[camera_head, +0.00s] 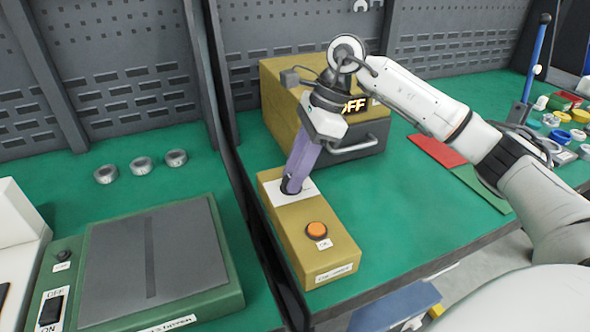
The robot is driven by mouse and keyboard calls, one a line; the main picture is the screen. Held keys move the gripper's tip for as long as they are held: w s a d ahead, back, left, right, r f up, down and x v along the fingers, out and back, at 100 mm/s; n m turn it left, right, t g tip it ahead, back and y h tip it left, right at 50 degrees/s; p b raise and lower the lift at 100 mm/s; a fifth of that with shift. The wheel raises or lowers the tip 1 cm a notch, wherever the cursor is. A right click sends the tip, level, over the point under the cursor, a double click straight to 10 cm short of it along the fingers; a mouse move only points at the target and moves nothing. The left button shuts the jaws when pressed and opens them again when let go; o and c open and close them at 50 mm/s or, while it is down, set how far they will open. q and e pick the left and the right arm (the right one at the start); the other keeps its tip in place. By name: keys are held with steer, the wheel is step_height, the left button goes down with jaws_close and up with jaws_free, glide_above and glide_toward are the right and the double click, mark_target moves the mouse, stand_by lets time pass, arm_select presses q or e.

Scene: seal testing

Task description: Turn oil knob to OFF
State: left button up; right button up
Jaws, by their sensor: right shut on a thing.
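A long yellow control box (335,255) lies on the green bench and has a white plate (309,190) on its far end. My right gripper (291,186) reaches down from above, with its purple fingers over this plate. It is shut on a small dark knob there, mostly hidden by the fingertips, so I cannot read the knob's angle. An orange button (317,230) with a small white label sits on the near part of the box. My left gripper is not in view.
A green-framed device with a grey plate (180,255), a small knob (63,256) and an OFF/ON switch (50,309) lies at left. Several grey rings (141,165) lie behind it. Small coloured parts (562,134) lie at far right.

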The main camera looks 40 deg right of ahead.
steer(key=o, duration=1)
steer(key=shift+o, duration=0.2)
steer(key=shift+r, duration=0.1)
steer(key=v, duration=1)
steer(key=shift+p, duration=0.3)
steer(key=shift+r, duration=0.1)
